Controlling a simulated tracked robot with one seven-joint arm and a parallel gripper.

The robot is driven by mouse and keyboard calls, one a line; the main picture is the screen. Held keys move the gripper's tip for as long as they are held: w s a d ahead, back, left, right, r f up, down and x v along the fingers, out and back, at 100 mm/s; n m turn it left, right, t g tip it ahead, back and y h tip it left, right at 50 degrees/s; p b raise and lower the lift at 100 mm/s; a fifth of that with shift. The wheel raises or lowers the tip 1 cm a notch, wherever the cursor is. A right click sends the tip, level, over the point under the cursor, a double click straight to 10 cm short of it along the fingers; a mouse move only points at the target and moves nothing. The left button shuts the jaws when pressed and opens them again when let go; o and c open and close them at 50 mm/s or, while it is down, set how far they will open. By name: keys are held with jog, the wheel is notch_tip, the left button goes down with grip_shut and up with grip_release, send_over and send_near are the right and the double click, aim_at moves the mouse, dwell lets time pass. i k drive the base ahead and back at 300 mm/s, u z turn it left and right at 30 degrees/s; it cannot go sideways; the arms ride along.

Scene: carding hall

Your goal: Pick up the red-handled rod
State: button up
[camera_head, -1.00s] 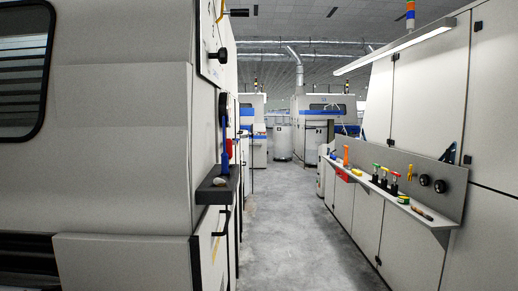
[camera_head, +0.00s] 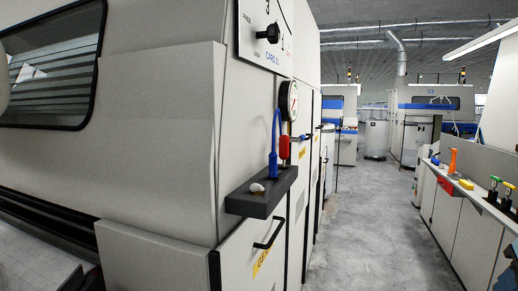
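I cannot make out a red-handled rod in the present head view. My gripper is not in view.
On the left stands a big pale machine (camera_head: 160,130) with a dark ledge (camera_head: 250,206) carrying a small whitish lump (camera_head: 257,188). Above it are a blue hooked thing (camera_head: 274,150), a red piece (camera_head: 284,147) and a gauge (camera_head: 291,100). The concrete aisle (camera_head: 370,220) is clear.

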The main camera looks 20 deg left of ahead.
aim_at(284, 140)
jog(key=u, duration=0.2)
jog(key=i, duration=0.6)
jog(key=u, duration=0.35)
jog(key=k, duration=0.75)
jog(key=u, duration=0.2)
jog(key=i, duration=0.75)
jog(key=z, duration=0.05)
